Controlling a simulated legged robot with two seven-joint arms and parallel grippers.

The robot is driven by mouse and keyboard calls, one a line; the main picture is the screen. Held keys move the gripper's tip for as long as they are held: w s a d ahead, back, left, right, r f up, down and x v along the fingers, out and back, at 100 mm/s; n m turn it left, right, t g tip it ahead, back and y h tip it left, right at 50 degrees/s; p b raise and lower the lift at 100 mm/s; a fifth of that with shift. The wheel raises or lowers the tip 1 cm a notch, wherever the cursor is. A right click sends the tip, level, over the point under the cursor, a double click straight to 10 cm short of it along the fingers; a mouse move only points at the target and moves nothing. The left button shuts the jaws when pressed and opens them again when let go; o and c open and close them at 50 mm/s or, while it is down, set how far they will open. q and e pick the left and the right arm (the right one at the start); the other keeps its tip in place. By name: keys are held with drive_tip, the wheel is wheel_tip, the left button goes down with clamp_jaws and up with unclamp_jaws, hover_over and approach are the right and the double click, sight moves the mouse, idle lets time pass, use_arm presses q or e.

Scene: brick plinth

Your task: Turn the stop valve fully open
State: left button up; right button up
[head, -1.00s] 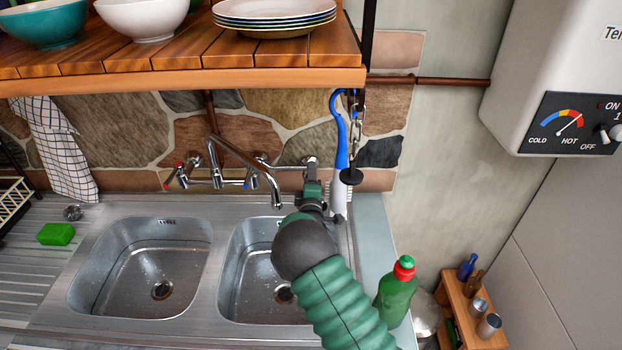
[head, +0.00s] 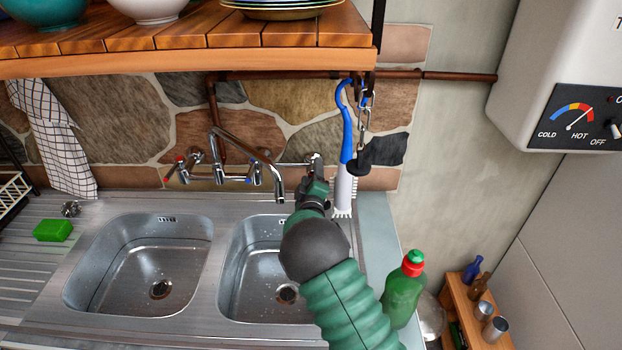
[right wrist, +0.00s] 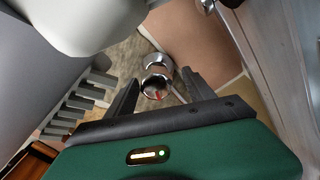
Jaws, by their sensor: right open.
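The stop valve (head: 315,160) is a small chrome fitting low on the wall, right of the mixer tap. It is largely hidden behind my right gripper (head: 314,178) in the head view. In the right wrist view the chrome valve (right wrist: 157,80) with a red mark faces the camera. It shows between the two dark fingers of my right gripper (right wrist: 160,92), which are apart. I cannot tell whether they touch it. My left gripper is not in view.
A blue-handled dish brush (head: 346,150) hangs close to the right of my gripper; its bristles (right wrist: 80,102) show in the wrist view. A black plug (head: 372,166) hangs on a chain. A green bottle (head: 403,292) stands beside my forearm. The wooden shelf (head: 190,58) overhangs.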

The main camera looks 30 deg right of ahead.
use_arm(q)
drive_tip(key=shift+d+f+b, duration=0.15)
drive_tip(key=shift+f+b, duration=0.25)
drive_tip(key=shift+b, duration=0.05)
use_arm(e)
drive_tip(key=v, duration=1.6)
drive_tip(key=shift+s+a, duration=0.3)
drive_tip(key=shift+f, duration=0.15)
